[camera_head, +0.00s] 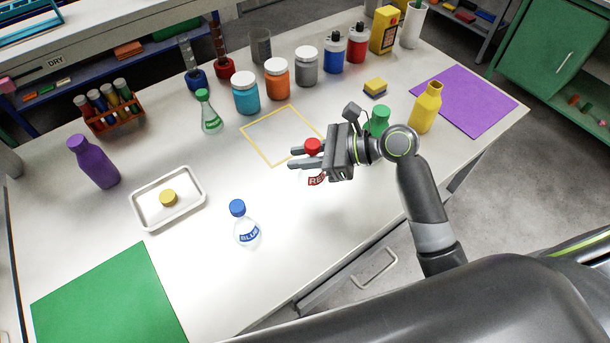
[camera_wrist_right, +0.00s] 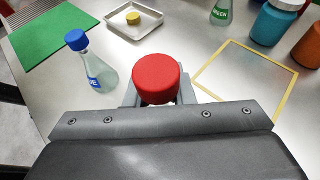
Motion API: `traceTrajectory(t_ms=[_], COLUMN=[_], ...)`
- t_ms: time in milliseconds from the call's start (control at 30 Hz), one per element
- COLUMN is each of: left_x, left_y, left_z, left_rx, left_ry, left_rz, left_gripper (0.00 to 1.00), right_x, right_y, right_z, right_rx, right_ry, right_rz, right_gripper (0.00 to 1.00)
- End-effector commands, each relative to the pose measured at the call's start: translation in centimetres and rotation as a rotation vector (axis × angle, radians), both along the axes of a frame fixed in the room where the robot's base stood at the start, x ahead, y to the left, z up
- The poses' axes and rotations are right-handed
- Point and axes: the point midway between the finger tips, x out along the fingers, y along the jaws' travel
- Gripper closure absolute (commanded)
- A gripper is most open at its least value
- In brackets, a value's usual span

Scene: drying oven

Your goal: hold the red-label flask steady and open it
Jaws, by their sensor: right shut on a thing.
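The red-label flask shows in the head view as a red cap (camera_head: 312,146) above the fingers and part of its red label (camera_head: 316,180) below them. My right gripper (camera_head: 298,160) is shut on this flask, near its neck below the cap. In the right wrist view the red cap (camera_wrist_right: 156,79) is on, upright between the fingers, and the gripper body hides the flask below it. The head view does not show clearly whether the flask's base touches the table. My left gripper is in neither view.
A blue-capped flask (camera_head: 245,227) stands to the left, and a white tray (camera_head: 143,220) holds a yellow cap (camera_head: 168,198). A yellow outlined square (camera_head: 262,152) lies behind the gripper. A green flask (camera_head: 209,115) and jars stand farther back. A yellow bottle (camera_head: 426,108) is near the right wrist.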

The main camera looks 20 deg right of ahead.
Motion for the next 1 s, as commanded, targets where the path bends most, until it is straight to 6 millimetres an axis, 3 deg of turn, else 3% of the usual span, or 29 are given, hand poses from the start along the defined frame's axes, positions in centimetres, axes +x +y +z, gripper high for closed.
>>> traceTrajectory(t_ms=[400,767,800,967,1000], left_x=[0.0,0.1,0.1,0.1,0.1], left_y=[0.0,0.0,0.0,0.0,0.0], left_z=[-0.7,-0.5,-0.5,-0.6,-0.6], left_rx=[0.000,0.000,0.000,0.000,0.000], left_ry=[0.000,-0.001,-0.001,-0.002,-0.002], left_rz=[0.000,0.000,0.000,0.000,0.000], left_gripper=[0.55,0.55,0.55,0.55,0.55], right_x=[0.0,0.0,0.0,0.0,0.0], right_y=[0.0,0.0,0.0,0.0,0.0], right_z=[-4.8,-5.0,-5.2,-5.1,-5.1], right_rx=[0.002,0.002,0.002,0.001,0.001], right_ry=[0.000,-0.001,-0.001,-0.002,-0.002], right_rz=[-0.001,-0.001,-0.001,-0.001,-0.001], right_gripper=[1.00,1.00,0.77,0.56,0.56])
